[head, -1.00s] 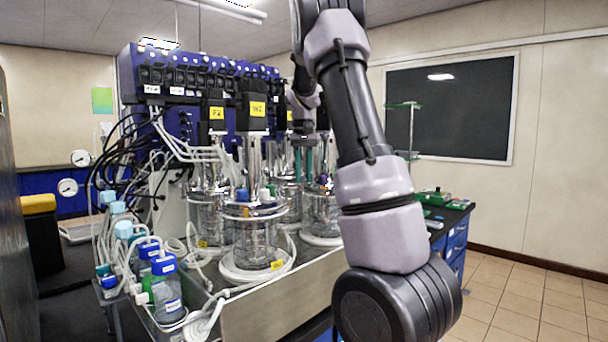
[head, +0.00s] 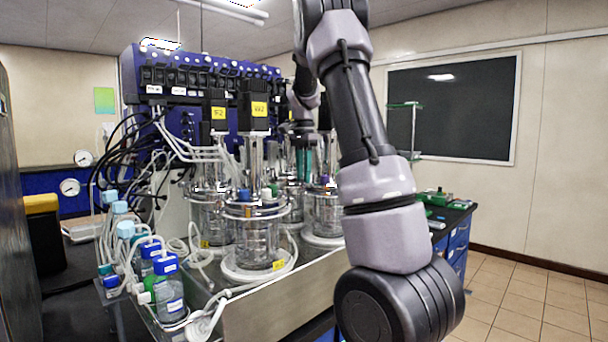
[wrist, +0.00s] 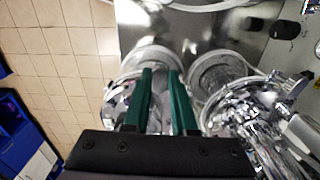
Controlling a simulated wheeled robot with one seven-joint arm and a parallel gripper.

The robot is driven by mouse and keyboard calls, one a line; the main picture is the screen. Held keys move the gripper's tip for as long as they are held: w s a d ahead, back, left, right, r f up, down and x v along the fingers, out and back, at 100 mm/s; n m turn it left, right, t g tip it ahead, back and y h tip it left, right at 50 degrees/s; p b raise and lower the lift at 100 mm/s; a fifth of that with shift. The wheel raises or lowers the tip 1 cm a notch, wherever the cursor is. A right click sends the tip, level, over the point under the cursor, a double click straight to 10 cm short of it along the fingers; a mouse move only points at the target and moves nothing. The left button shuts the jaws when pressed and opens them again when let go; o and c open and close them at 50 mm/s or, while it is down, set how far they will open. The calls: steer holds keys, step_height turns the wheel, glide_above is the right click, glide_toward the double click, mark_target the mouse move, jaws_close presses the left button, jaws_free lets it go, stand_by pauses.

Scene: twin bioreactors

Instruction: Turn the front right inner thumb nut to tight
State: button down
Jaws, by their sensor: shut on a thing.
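My gripper (head: 304,178) reaches down with two green fingers at the head of the right-hand glass vessel (head: 326,212). In the wrist view, the fingers (wrist: 160,74) point at a shiny metal vessel head below, with a narrow gap between them. My gripper is shut on a small part there, apparently a thumb nut. The fingers and the vessel fittings hide the nut, so its turn cannot be read. The nearer vessel (head: 256,235), with a yellow-labelled black motor (head: 253,108) on top, stands to the left of my fingers.
Tubes and blue-capped bottles (head: 168,285) crowd the left front of the bench. The blue control unit (head: 190,85) stands behind the vessels. A second metal vessel head (wrist: 245,115) is close on the right in the wrist view. Tiled floor (wrist: 60,60) lies open to the left there.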

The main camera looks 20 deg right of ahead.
steer(key=shift+m, duration=0.7)
steer(key=c, duration=0.7)
jaws_free()
step_height(320, 180, up, 11)
steer(key=shift+f, duration=0.1)
